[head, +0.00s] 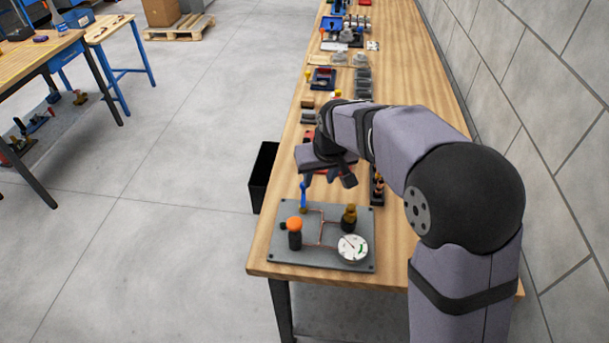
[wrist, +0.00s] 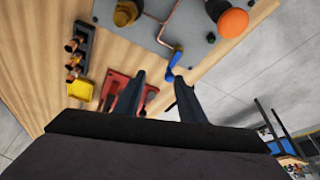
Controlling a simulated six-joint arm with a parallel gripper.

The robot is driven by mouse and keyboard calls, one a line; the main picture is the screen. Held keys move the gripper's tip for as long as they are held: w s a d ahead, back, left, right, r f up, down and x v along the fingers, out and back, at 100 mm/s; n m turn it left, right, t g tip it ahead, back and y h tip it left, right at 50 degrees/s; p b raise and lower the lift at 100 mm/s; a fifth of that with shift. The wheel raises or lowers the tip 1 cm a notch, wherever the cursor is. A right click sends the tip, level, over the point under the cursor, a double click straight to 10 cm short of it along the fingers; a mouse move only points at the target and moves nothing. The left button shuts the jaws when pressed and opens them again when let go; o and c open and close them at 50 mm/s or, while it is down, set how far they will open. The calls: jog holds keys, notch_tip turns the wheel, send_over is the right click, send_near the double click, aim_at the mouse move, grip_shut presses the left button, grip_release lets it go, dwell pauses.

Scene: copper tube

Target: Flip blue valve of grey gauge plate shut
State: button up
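The grey gauge plate (head: 330,257) lies on the near end of the wooden bench and also fills the top of the wrist view (wrist: 195,50). Its blue valve (head: 303,196) stands at the far left corner, with the lever upright in the head view. In the wrist view, the blue lever (wrist: 174,63) is close to the right fingertip; I cannot tell whether they touch. My gripper (head: 328,181) is above the plate's far edge. Its fingers are apart and empty in the wrist view (wrist: 160,78).
The plate carries an orange-topped knob (head: 294,232), a brass fitting (head: 349,217) and a round white dial (head: 352,248), joined by copper tube. A red tray (wrist: 118,88) and a yellow item (wrist: 80,90) lie beyond. A black bin (head: 262,175) stands left of the bench.

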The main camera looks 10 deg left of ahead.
jog(key=w+a, duration=0.1)
jog(key=a, duration=0.2)
jog(key=p, duration=0.3)
send_over(303, 194)
jog(key=shift+n, duration=0.3)
jog(key=shift+s+d+f, duration=0.1)
jog(key=shift+f, duration=1.45)
jog(key=shift+d+f, duration=0.1)
jog(key=shift+f, duration=1.45)
grip_shut()
